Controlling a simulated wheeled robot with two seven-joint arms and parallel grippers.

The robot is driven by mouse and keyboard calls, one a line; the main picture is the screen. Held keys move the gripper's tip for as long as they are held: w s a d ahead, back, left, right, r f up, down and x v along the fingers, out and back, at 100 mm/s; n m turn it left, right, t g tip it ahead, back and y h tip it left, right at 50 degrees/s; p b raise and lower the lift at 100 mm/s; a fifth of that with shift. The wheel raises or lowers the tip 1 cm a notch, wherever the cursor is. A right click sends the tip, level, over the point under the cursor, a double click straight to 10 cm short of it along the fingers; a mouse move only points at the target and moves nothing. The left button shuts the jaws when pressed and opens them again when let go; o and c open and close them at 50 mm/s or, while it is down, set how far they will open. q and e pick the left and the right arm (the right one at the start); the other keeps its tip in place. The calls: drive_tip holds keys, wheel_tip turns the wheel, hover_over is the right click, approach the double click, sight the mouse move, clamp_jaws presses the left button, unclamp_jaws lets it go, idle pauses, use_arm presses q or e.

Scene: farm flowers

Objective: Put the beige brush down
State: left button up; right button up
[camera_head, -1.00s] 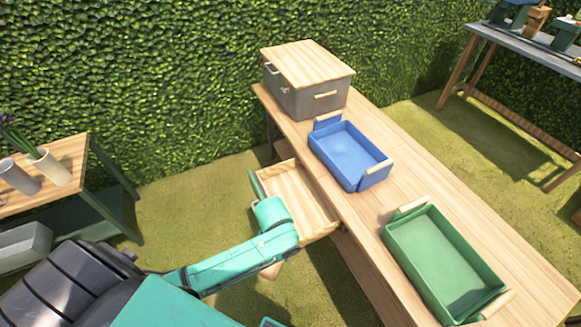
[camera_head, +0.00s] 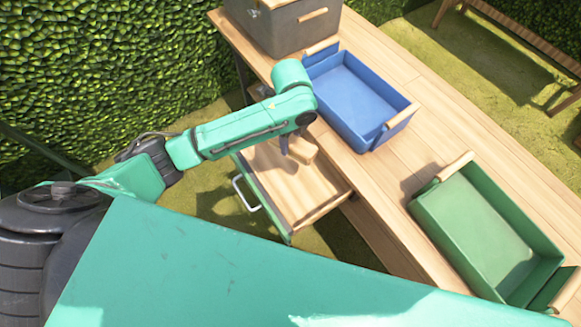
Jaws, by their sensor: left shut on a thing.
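The beige brush (camera_head: 304,151) shows as a small tan block under the end of my left arm, above the open drawer. My left gripper (camera_head: 291,152) points down and is shut on the brush; the arm link hides part of the fingers. The open wooden drawer (camera_head: 314,195) sticks out from the table's left side, with a green front and a pale handle. I cannot tell whether the brush touches the drawer's floor. My right gripper is out of view.
A blue tray (camera_head: 352,92) and a green tray (camera_head: 482,232), both empty, stand on the wooden table (camera_head: 416,148). A grey box (camera_head: 290,30) stands at its far end. A hedge (camera_head: 100,75) runs behind.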

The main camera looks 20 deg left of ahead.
use_arm(q)
wheel_tip(320, 180, down, 14)
drive_tip(key=shift+b, duration=1.25)
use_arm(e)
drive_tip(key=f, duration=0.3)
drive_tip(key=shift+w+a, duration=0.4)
use_arm(q)
drive_tip(key=shift+f, duration=0.15)
drive_tip(key=o, duration=1.3)
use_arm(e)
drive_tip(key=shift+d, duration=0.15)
use_arm(q)
drive_tip(key=shift+r, duration=0.5)
wheel_tip(320, 180, up, 11)
drive_tip(key=p, duration=0.2)
drive_tip(key=shift+r+p, duration=0.2)
drive_tip(key=shift+p, duration=0.1)
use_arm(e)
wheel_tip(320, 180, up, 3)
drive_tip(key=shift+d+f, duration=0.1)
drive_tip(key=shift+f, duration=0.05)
